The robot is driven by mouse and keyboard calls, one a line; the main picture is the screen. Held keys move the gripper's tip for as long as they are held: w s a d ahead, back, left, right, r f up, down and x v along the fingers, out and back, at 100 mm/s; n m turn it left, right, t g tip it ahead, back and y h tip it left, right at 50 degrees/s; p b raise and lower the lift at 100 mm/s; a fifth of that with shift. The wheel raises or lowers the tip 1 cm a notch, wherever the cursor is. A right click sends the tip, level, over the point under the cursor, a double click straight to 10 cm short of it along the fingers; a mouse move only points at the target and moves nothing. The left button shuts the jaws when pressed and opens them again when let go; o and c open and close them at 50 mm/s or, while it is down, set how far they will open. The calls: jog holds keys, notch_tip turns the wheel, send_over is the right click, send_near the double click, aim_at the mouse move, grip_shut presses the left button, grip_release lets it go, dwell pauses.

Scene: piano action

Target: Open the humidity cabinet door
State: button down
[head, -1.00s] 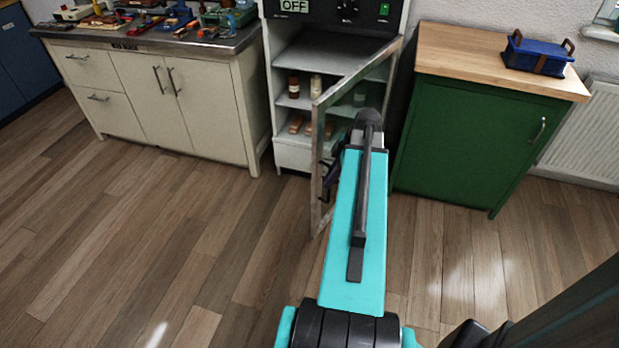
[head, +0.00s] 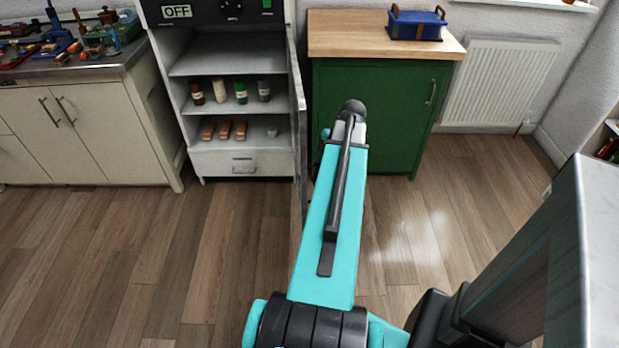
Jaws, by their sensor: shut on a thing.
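The humidity cabinet (head: 190,166) stands at the back, left of centre, with its front open to view. Its door (head: 299,95) stands wide open, swung out from the right side toward me, and shows nearly edge-on. My turquoise arm reaches forward just right of the door and covers part of its lower end. My gripper is hidden behind the arm and the door, and so is the door handle.
Inside the cabinet are several bottles (head: 219,92) and some brown blocks (head: 224,130), above a drawer (head: 243,162). A green cupboard (head: 400,110) stands close right of the door, and a cream workbench (head: 95,135) is at left. The floor in front is clear.

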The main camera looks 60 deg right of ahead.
jog(key=shift+s, duration=0.15)
jog(key=c, duration=1.8)
grip_release()
jog(key=shift+c, duration=0.2)
jog(key=shift+d+r, duration=0.1)
jog(key=v, duration=1.3)
jog(key=shift+r, duration=0.35)
